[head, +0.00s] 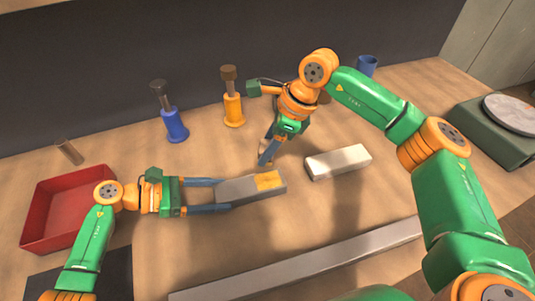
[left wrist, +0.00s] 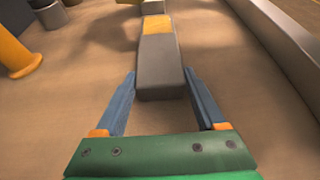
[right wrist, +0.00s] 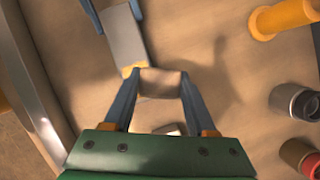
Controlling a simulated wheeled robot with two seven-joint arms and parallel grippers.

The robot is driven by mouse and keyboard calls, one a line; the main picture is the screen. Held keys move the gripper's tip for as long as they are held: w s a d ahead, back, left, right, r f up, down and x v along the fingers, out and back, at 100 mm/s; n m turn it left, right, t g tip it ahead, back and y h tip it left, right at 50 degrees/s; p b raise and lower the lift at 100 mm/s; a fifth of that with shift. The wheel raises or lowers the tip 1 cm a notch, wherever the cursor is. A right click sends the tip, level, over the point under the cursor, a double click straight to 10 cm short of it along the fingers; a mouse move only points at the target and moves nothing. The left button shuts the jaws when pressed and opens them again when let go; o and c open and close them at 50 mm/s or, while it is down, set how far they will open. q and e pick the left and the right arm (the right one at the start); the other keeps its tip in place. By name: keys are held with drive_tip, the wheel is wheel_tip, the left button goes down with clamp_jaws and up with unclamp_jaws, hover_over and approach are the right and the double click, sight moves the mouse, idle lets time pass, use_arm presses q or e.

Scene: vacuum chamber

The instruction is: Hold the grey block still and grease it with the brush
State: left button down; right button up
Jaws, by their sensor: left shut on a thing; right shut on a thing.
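The grey block (head: 238,189) lies on the table, with a yellow patch (head: 270,180) on its right end. My left gripper (head: 222,196) is shut on the block's left end. The left wrist view shows the block (left wrist: 160,70) running away from between the fingertips. My right gripper (head: 268,152) points down above and behind the patched end. It is shut on a pale brown piece (right wrist: 162,82), apparently the brush, mostly hidden in the head view. In the right wrist view this piece is beside the yellow patch (right wrist: 130,70); I cannot tell whether they touch.
A pale block (head: 338,161) lies right of the grey one. A red tray (head: 38,213) is left, a long grey bar (head: 300,262) in front, a blue cup (head: 367,65) at back.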

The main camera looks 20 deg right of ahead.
drive_tip(key=shift+r, duration=2.1)
use_arm(q)
unclamp_jaws()
drive_tip(key=v, duration=1.1)
drive_tip(key=shift+a, duration=0.3)
drive_tip(key=shift+a+r, duration=0.2)
drive_tip(key=shift+a, duration=0.05)
